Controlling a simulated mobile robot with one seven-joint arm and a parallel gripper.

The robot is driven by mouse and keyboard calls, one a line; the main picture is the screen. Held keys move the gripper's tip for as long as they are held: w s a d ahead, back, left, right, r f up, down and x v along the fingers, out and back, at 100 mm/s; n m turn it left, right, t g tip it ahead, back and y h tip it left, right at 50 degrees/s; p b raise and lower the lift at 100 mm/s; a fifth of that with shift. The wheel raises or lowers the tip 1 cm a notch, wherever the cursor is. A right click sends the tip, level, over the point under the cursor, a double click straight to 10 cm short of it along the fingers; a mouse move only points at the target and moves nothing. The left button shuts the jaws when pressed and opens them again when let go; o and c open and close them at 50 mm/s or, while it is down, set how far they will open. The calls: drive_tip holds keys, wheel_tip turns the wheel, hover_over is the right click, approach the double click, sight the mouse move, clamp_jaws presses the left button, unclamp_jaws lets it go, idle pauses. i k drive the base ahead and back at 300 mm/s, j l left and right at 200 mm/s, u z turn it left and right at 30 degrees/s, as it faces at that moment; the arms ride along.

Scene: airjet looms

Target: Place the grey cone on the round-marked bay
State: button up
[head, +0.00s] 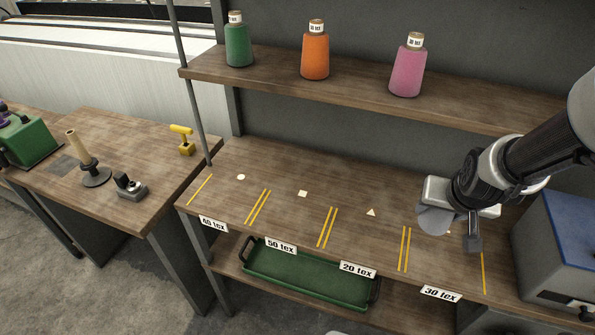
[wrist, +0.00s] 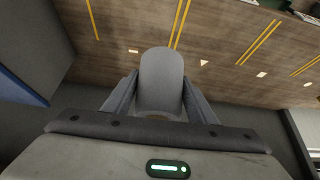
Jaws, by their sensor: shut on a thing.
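My gripper (head: 456,226) is shut on the grey cone (head: 434,220) above the right part of the lower shelf, over the 30 tex bay. In the wrist view the grey cone (wrist: 161,75) lies between the two fingers, its rounded end pointing away from the palm. The round-marked bay (head: 225,190) is the leftmost bay, with a white round mark (head: 241,177) and a 40 tex label (head: 213,224). It is empty and well to the left of my gripper. The round mark also shows at the right edge of the wrist view (wrist: 307,84).
Green (head: 238,46), orange (head: 315,56) and pink (head: 407,70) cones stand on the upper shelf. The square-marked (head: 302,193) and triangle-marked (head: 371,212) bays are clear. A blue-topped grey box (head: 555,250) stands at right. A green tray (head: 305,276) lies below. A post (head: 190,90) rises at left.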

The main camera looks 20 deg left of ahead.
sight(228, 196)
drive_tip(key=k+j+u, duration=0.25)
drive_tip(key=j, duration=1.15)
drive_tip(key=j+u, duration=0.2)
drive_tip(key=j, duration=1.2)
drive_tip(key=i, duration=0.45)
